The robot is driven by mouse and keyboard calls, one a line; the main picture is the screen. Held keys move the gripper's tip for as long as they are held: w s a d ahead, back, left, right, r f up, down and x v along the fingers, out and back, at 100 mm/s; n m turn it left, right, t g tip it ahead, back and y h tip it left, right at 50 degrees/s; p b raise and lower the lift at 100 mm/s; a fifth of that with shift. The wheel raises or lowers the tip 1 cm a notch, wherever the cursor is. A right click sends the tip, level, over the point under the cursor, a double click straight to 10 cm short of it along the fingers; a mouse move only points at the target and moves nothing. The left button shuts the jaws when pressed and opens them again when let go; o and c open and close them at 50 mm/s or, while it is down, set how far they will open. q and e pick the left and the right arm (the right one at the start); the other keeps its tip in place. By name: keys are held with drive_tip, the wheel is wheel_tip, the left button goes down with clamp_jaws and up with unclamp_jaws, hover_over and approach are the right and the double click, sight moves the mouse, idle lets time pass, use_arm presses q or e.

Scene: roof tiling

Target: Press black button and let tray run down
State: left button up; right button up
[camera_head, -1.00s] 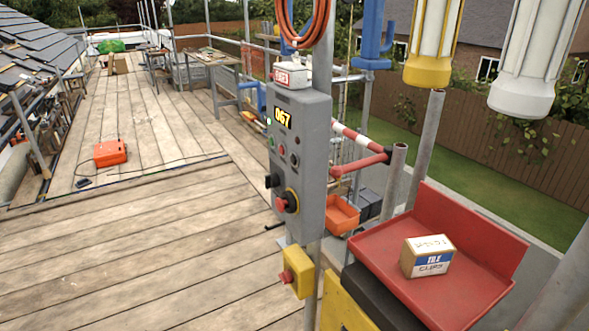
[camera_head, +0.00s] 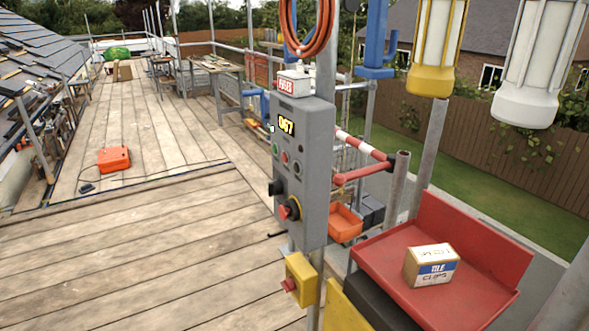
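A grey control box (camera_head: 305,170) is fixed to an upright pole in the middle of the view. Its lit display (camera_head: 287,126) seems to read 067. Below are a green button (camera_head: 276,149), a red button (camera_head: 285,158) and a dark round button (camera_head: 297,167). A black knob (camera_head: 275,187) sticks out at the lower left, above a red knob (camera_head: 289,209). The red tray (camera_head: 385,257) is at the lower right, with a cardboard box of tile clips (camera_head: 431,265) in it. Neither of my grippers is in view.
A yellow box with a red button (camera_head: 301,279) hangs below the control box. A red-and-white bar (camera_head: 362,145) and scaffold poles stand behind. An orange case (camera_head: 114,159) lies on the wooden deck (camera_head: 120,250), which is mostly clear at left.

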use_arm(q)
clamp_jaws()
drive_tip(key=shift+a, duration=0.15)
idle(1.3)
